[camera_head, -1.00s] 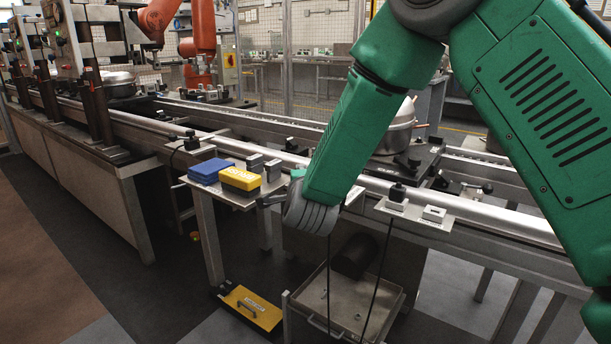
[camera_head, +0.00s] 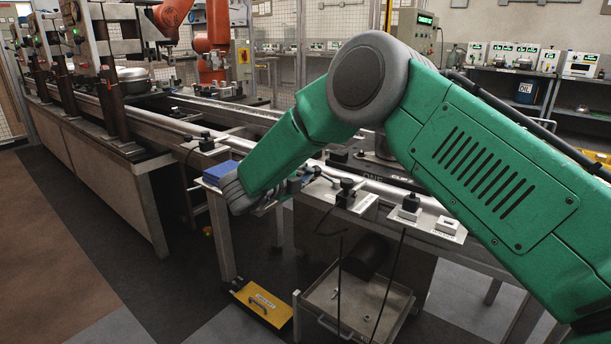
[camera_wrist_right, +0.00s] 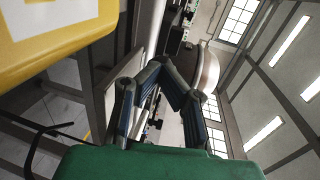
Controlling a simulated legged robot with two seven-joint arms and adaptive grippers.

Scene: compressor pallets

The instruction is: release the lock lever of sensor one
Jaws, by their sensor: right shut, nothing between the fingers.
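My right gripper (camera_head: 298,182) is at the front edge of the line, left of a small plate (camera_head: 366,203) with a black knobbed fixture (camera_head: 346,190). In the right wrist view the gripper (camera_wrist_right: 161,64) has its fingers drawn together, with nothing between them. A dark label beginning "ONE" (camera_head: 384,178) shows on the line behind the plate; the rest of it is too small or covered. I cannot tell for certain which part is the lock lever of sensor one. My forearm hides part of the line. My left gripper is not in view.
A blue case (camera_head: 219,172) stands on a side shelf beside my right wrist. A yellow case (camera_wrist_right: 50,38) is close in the wrist view. A second plate (camera_head: 432,222) with a black block (camera_head: 410,205) is farther right.

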